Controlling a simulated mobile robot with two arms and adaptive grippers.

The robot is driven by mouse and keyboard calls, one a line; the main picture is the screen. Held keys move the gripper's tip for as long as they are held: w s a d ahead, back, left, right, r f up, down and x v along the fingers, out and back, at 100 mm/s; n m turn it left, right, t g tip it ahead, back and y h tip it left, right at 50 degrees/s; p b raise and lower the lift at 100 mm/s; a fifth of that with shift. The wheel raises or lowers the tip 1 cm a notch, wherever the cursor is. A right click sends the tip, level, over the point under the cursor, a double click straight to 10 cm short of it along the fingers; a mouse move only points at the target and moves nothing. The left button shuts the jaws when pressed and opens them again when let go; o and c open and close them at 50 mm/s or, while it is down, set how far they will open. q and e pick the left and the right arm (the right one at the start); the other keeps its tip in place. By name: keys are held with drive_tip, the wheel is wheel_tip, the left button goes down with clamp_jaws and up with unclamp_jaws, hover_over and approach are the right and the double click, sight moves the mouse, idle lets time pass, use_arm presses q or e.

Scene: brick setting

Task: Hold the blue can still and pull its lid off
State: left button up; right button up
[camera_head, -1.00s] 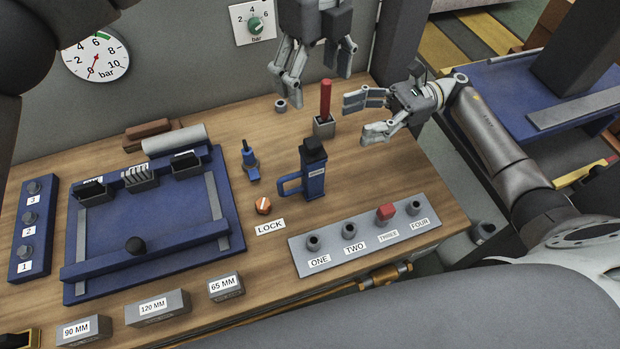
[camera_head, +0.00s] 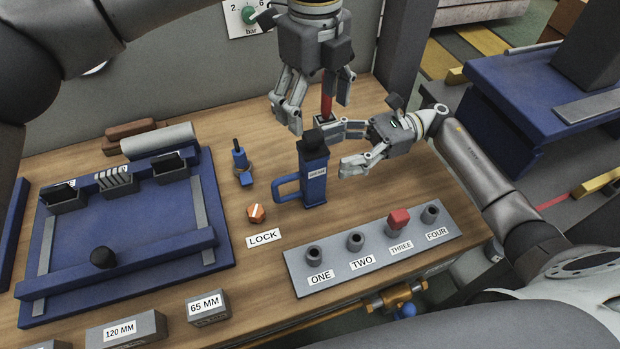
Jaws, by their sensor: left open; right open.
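The blue can (camera_head: 316,184) stands upright on the wooden bench, with a handle on its left side and a label on its front. Its black lid (camera_head: 312,143) sits on top. My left gripper (camera_head: 318,118) is open, pointing down behind and above the lid, with a finger on either side of it in the picture; I cannot tell if it touches. My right gripper (camera_head: 342,150) is open just right of the can, its fingers pointing left at the can's upper part. No clear contact shows.
A grey panel (camera_head: 375,250) with pegs labelled ONE to FOUR lies in front. An orange LOCK knob (camera_head: 256,212) and a blue fixture (camera_head: 130,235) are to the left.

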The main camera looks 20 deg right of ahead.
sight(310, 159)
drive_tip(key=a, duration=0.6)
drive_tip(key=shift+s+a, duration=0.2)
